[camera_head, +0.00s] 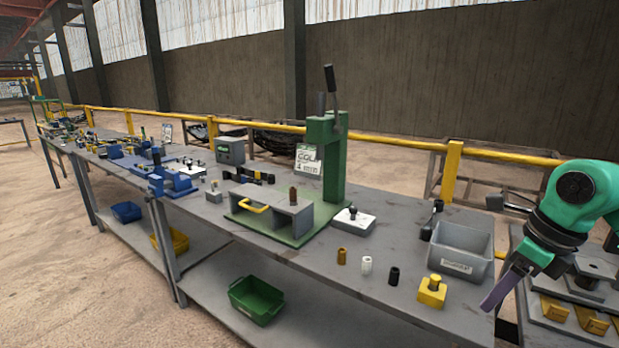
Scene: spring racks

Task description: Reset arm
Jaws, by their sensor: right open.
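My right gripper (502,286) shows at the right side, at the end of a green and black arm. Its fingers point down and to the left, beside the right end of the workbench (380,290). I see nothing between the fingers. It is a little right of the grey labelled bin (460,250) and apart from the small parts on the bench. My left gripper is not in view.
A green press (326,160) stands mid-bench. A brown (342,256), a white (367,265) and a black cylinder (394,276) stand near a yellow block (432,291). A green bin (256,299) sits on the lower shelf. A yellow rail (400,143) runs behind.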

